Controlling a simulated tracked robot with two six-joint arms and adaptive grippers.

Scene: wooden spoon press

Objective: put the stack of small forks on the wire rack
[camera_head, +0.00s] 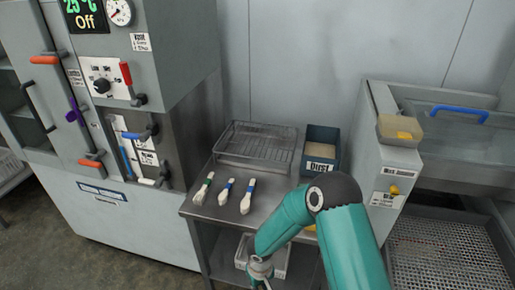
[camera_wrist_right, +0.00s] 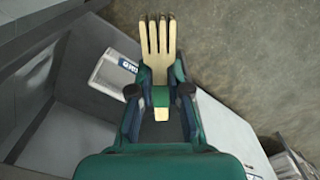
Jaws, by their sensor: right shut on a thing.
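The wire rack (camera_head: 256,143) stands empty at the back of the steel table. My right gripper (camera_wrist_right: 160,88) is shut on a pale wooden fork stack (camera_wrist_right: 157,48), tines pointing away from the palm. A green patch crosses the handle between the fingers; I cannot tell whether it is a band. In the head view the right gripper (camera_head: 262,272) is low, in front of the table and well short of the rack; the forks do not show clearly there. My left gripper is in neither view.
Three banded utensil bundles lie on the table: green-banded (camera_head: 203,188), blue-banded (camera_head: 226,191) and another blue-banded (camera_head: 248,196). A dark labelled bin (camera_head: 321,150) stands right of the rack. A white tray (camera_head: 242,250) sits on the lower shelf. The tall press (camera_head: 120,215) stands left.

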